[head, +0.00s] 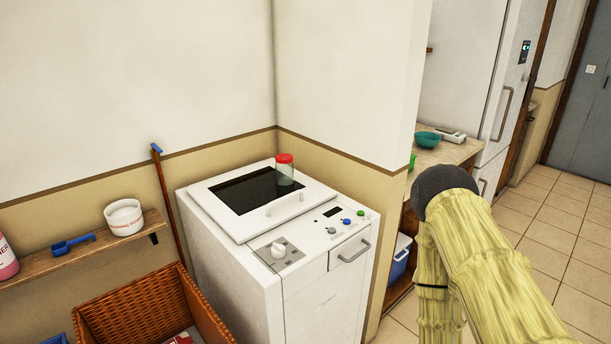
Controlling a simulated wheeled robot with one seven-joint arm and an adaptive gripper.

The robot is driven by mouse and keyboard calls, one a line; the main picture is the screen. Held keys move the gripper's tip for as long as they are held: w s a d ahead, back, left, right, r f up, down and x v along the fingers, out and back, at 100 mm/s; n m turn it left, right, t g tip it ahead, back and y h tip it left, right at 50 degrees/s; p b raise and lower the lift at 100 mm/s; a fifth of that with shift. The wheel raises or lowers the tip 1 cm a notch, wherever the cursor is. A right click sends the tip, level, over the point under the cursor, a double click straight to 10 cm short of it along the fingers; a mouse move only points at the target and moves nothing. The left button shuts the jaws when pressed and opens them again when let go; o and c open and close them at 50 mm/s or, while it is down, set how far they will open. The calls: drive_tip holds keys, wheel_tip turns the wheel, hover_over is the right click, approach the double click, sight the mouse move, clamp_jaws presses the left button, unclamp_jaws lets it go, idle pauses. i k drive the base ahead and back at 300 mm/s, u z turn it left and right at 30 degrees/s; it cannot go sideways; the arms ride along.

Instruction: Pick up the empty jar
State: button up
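A clear jar with a red lid (284,171) stands upright on top of the white washing machine (318,196), at the back edge of its dark lid window. The jar looks see-through, with nothing visible inside it. My arm shows at the right of the head view, in a yellowish cover with a dark rounded joint, well to the right of the jar and apart from it. My gripper is not in view.
A wooden shelf (80,257) at left holds a white tub (124,217), a blue scoop (73,244) and a pink bottle (6,259). A wicker basket (135,300) stands left of the machine. A counter with a teal bowl (428,139) lies beyond the wall corner. Tiled floor is open at right.

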sight(284, 165)
drive_tip(key=z, duration=0.5)
drive_tip(key=k, duration=1.2)
drive_tip(key=z, duration=0.8)
drive_tip(key=i, duration=1.2)
drive_tip(key=u, duration=0.3)
drive_tip(key=i, duration=0.95)
drive_tip(key=u, duration=1.5)
drive_tip(key=i, duration=0.55)
drive_tip(key=u, duration=0.5)
